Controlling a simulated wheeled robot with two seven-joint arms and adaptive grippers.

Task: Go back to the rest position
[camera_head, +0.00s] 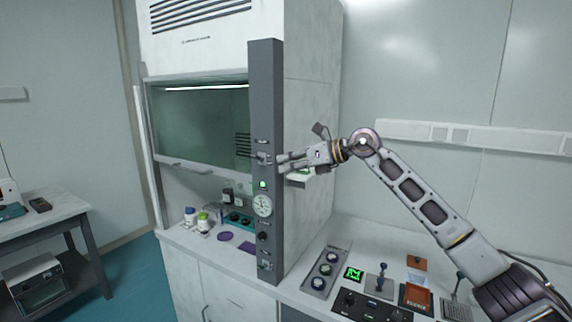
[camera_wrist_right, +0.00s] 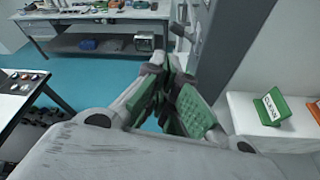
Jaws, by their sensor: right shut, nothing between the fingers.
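My right arm comes in from the right in the head view. Its right gripper (camera_head: 268,160) is at the front of the grey post (camera_head: 266,110) of the fume hood, about level with the bottom of the glass sash (camera_head: 200,125). Whether it touches the post I cannot tell. In the right wrist view the gripper's fingers (camera_wrist_right: 172,92) are together with nothing between them. My left gripper is in neither view.
Below the sash, bottles (camera_head: 203,220) stand on the hood's worktop. A bench with control panels (camera_head: 325,270) and a green-marked block (camera_head: 353,274) lies at the lower right. A side table (camera_head: 60,215) stands at left, with open blue floor (camera_head: 135,275) between.

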